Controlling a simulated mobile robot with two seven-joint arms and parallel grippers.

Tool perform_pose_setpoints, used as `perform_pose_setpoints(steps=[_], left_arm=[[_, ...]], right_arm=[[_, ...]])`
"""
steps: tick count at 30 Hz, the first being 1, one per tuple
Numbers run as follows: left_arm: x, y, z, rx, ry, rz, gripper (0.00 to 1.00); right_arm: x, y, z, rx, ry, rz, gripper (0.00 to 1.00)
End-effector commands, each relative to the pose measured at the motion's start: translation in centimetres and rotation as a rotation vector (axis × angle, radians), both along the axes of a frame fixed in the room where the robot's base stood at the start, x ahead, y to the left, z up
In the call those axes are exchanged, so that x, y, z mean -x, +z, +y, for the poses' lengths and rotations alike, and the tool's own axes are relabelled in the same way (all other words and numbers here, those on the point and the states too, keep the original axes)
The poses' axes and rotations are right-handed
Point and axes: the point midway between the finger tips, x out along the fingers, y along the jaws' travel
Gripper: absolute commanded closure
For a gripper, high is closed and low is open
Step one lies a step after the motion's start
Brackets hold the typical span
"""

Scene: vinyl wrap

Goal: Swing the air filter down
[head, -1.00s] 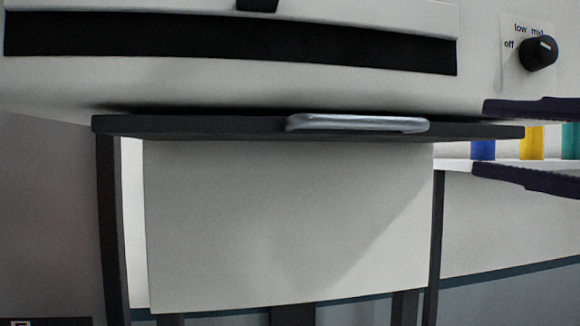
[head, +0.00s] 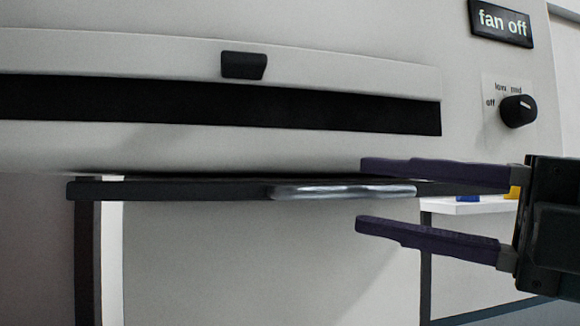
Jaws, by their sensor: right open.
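A thin dark panel (head: 170,189) shows nearly edge-on under a large pale housing, with a silver bar handle (head: 330,191) on its front edge. The panel lies about level; it appears to be the air filter, though I cannot tell for sure. My right gripper (head: 361,195) comes in from the right, open and empty. One finger is above the handle's right end in the picture and the other below it. I cannot tell whether either finger touches the handle. My left gripper is out of view.
The pale housing (head: 200,148) has a dark slot (head: 200,102), a black tab (head: 244,65), a knob (head: 518,110) and a "fan off" sign (head: 502,23). Below is a pale sheet (head: 250,260) between dark legs. A white shelf (head: 480,207) with colored items is behind my gripper.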

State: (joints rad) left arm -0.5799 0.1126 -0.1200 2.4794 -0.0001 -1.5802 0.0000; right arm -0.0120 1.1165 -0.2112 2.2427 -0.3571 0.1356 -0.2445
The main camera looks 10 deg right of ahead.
Motion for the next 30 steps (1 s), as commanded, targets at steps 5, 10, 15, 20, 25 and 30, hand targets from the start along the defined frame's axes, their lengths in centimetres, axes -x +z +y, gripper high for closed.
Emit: perform_pose_setpoints(steps=[5, 10, 15, 20, 25, 30], left_arm=[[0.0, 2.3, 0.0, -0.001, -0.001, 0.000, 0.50], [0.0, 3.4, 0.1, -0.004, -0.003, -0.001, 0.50], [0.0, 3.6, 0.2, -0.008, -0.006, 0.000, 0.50], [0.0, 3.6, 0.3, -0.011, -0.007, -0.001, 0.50], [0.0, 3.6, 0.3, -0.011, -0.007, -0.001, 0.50], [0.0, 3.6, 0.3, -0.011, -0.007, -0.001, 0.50]], right_arm=[[-1.2, 1.0, 1.4, 0.000, 0.002, -0.004, 0.56], [-2.2, 0.8, 2.4, -0.001, 0.001, -0.001, 0.56], [-2.5, 0.6, 2.9, 0.004, 0.003, 0.000, 0.56], [-2.5, 0.5, 2.9, 0.004, 0.003, 0.000, 0.56], [-2.5, 0.5, 2.9, 0.004, 0.003, 0.000, 0.67], [-2.5, 0.5, 2.9, 0.004, 0.003, 0.000, 0.86]])
